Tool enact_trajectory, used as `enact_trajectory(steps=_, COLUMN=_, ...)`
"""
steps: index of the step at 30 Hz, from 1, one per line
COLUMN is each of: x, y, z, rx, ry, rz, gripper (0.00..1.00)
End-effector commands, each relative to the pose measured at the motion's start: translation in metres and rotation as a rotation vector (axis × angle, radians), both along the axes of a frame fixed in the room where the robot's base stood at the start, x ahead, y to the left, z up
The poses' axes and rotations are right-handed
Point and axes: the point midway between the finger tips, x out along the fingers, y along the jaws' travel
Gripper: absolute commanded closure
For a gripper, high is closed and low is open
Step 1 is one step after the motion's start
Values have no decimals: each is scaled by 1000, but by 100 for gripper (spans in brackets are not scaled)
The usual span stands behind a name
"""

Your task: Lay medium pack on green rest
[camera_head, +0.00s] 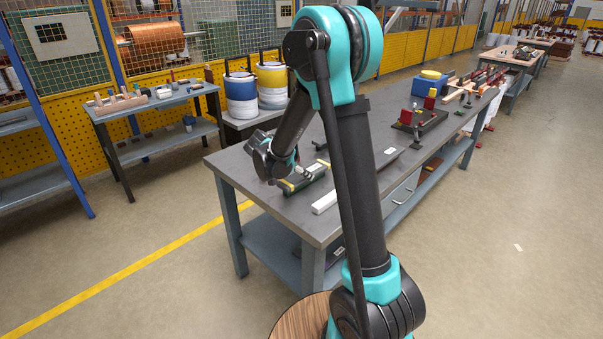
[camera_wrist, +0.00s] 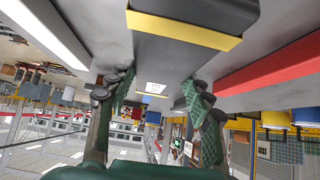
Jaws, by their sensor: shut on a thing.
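The medium pack (camera_wrist: 160,55) is a long dark grey block with yellow bands. In the wrist view it runs between my gripper's (camera_wrist: 157,102) two green-padded fingers, which are shut on it. In the head view my gripper (camera_head: 291,171) is low over the near left part of the table, at the pack (camera_head: 308,175), whose yellow bands show. A dark green strip, apparently the green rest (camera_head: 307,186), shows along the pack's lower side. The rest is mostly hidden, and I cannot tell whether the pack touches it.
The grey table (camera_head: 285,221) also holds a white bar (camera_head: 325,203) and a dark flat piece with a white label (camera_head: 388,151). A red strip (camera_wrist: 270,70) runs beside the pack in the wrist view. Red blocks and a blue-yellow box (camera_head: 430,82) stand farther back.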

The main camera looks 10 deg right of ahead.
Motion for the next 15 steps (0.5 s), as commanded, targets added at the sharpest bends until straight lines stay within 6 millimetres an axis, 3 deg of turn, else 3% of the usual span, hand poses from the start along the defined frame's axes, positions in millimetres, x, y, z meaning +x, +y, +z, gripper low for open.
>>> enact_trajectory(steps=1, x=0, y=0, z=-1, rx=-1, ry=-1, rz=0, gripper=100)
enact_trajectory(steps=2, x=0, y=0, z=-1, rx=0, ry=0, rz=0, gripper=47)
enact_trajectory(steps=3, x=0, y=0, z=-1, rx=0, ry=0, rz=0, gripper=42)
enact_trajectory(steps=6, x=0, y=0, z=-1, rx=0, ry=0, rz=0, gripper=29)
enact_trajectory(steps=15, x=0, y=0, z=0, rx=0, ry=0, rz=0, gripper=28)
